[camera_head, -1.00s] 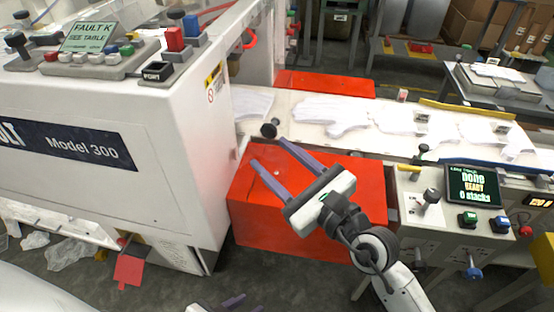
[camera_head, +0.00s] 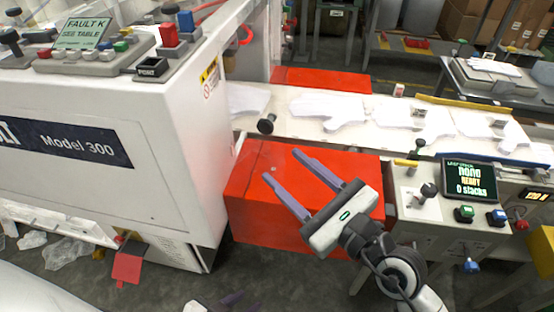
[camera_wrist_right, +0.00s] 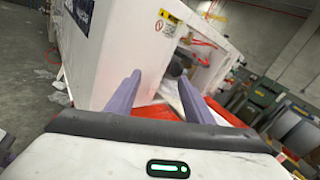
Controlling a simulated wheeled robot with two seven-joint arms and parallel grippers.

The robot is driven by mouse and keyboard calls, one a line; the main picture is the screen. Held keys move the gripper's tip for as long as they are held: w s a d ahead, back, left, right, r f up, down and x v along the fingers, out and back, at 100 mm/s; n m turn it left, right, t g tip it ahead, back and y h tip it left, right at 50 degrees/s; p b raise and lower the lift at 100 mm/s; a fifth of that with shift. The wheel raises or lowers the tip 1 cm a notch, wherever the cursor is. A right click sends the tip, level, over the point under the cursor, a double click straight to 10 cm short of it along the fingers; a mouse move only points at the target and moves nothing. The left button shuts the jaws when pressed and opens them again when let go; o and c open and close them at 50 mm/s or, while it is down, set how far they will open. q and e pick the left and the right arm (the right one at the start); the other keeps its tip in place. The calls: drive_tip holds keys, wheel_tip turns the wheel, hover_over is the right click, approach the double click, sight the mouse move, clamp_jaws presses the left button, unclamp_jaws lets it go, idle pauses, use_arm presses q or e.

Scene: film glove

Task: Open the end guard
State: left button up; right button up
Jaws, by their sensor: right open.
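The red end guard (camera_head: 300,225) is a large box-like cover between the white Model 300 machine and the control panel on the right. A black round knob (camera_head: 267,124) stands at its back left edge. My right gripper (camera_head: 282,164) is open and empty, above the guard's top, with its fingers pointing toward the back left. In the right wrist view its two purple fingers are apart, with red guard surface (camera_wrist_right: 158,112) between them. My left gripper (camera_head: 235,299) shows only as small purple finger parts at the bottom edge; the rest is hidden.
The white machine (camera_head: 100,150) stands close on the left of the guard. A conveyor (camera_head: 365,140) with white glove shapes runs behind it. The control panel (camera_head: 440,195) with a screen, joystick and buttons is on the right. Grey floor is in front.

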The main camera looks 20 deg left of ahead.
drive_tip(key=shift+b+v, duration=0.3)
drive_tip(key=shift+v, duration=2.4)
